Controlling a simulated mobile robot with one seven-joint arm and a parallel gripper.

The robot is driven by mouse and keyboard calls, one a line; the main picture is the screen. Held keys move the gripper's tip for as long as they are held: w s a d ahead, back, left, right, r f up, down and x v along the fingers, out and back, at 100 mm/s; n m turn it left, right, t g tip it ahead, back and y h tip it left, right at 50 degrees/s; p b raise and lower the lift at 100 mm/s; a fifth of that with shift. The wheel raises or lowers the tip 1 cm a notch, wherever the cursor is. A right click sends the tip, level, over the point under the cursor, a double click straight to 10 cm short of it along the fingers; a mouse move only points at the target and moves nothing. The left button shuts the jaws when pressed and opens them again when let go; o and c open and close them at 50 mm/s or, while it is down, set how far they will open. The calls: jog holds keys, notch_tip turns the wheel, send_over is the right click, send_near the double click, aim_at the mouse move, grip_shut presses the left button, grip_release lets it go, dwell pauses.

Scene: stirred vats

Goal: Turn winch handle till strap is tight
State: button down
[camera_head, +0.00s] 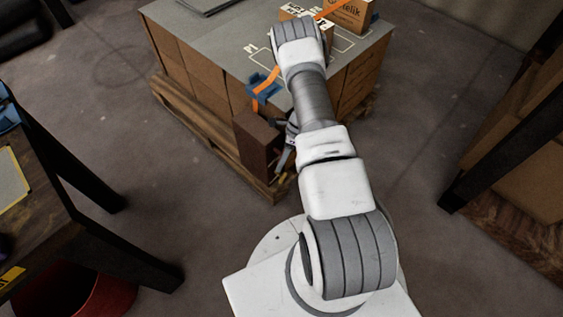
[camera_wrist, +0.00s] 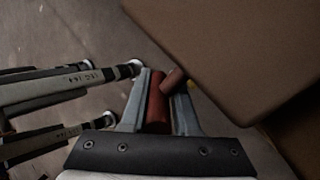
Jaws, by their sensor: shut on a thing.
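In the wrist view my gripper (camera_wrist: 163,88) is shut on a dark red cylindrical grip, which I take for the winch handle (camera_wrist: 157,110). The grip stands between the two grey fingers. A shorter reddish-brown cylinder (camera_wrist: 173,78) lies by the fingertips. In the head view an orange strap (camera_head: 267,80) comes over the pallet load's front edge through a blue corner piece (camera_head: 262,93). Its lower run goes out of sight by my arm. My forearm hides most of the winch and gripper; I cannot tell how tight the strap is.
A dark brown block (camera_head: 256,143) stands at the load's front, close to my gripper. The wooden pallet (camera_head: 222,150) carries brown cartons under a grey sheet (camera_head: 215,38). A dark-legged table is at left, with a red bin (camera_head: 95,290) below. Shelving (camera_head: 510,120) is at right.

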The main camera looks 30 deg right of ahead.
jog(key=shift+s+a, duration=0.2)
jog(key=shift+a, duration=0.2)
jog(key=c, duration=0.7)
grip_release()
jog(key=shift+w, duration=0.1)
jog(key=shift+d, duration=0.1)
jog(key=shift+w+d+r, duration=0.1)
jog(key=shift+d+r, duration=0.1)
jog(key=p+v, duration=0.4)
jog(key=v, duration=1.3)
jog(key=shift+p, duration=0.4)
